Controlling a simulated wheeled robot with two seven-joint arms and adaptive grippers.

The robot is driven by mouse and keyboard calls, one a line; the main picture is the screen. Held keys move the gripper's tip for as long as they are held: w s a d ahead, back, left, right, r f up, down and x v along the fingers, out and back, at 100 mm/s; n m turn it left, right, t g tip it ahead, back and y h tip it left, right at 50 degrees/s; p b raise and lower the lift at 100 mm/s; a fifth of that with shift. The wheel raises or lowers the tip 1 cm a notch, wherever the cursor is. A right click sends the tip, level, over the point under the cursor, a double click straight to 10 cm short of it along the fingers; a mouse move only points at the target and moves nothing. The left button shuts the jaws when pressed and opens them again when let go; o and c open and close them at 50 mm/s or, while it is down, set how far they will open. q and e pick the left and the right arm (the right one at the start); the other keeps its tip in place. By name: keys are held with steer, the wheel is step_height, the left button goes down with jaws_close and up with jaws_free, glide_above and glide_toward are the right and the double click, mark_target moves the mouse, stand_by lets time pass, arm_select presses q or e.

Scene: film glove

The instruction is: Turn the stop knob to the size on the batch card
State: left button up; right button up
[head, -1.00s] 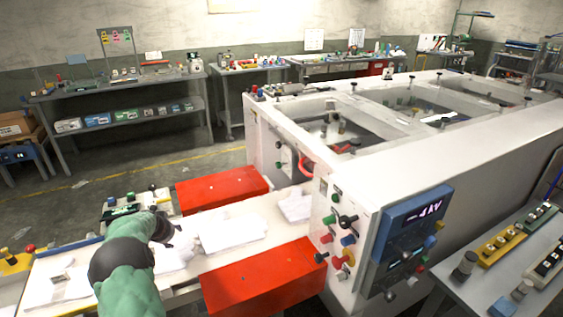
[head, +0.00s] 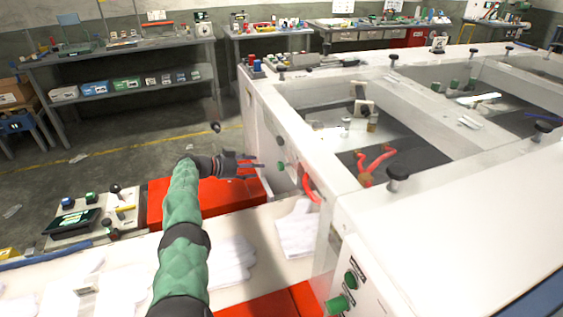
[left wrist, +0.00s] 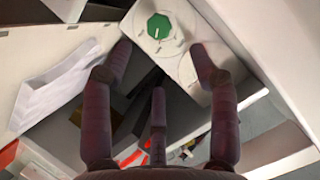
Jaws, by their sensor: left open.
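A green knob (left wrist: 158,27) with a white pointer line sits on a pale plate (left wrist: 180,62) with small marks around it; I cannot read them in the left wrist view. In the head view, a small green knob (head: 281,166) shows on the end face of the white machine (head: 262,140). My left gripper (head: 256,165) is close to that face, just left of the knob. Its fingers (left wrist: 160,57) are spread and empty, with the knob beyond their tips and apart from them. I cannot make out a batch card for certain. My right gripper is out of view.
A red box (head: 165,203) lies under my left forearm, and another red guard (head: 268,308) is at the bottom. White gloves (head: 297,232) lie on the pale belt (head: 130,245) running into the machine. A red hooked handle (head: 310,190) juts out near the knob.

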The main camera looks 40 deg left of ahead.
mark_target(278, 166)
arm_select(q)
steer(key=x, duration=1)
steer(key=shift+w+d, duration=0.15)
steer(key=shift+w, duration=0.05)
steer(key=c, duration=1.1)
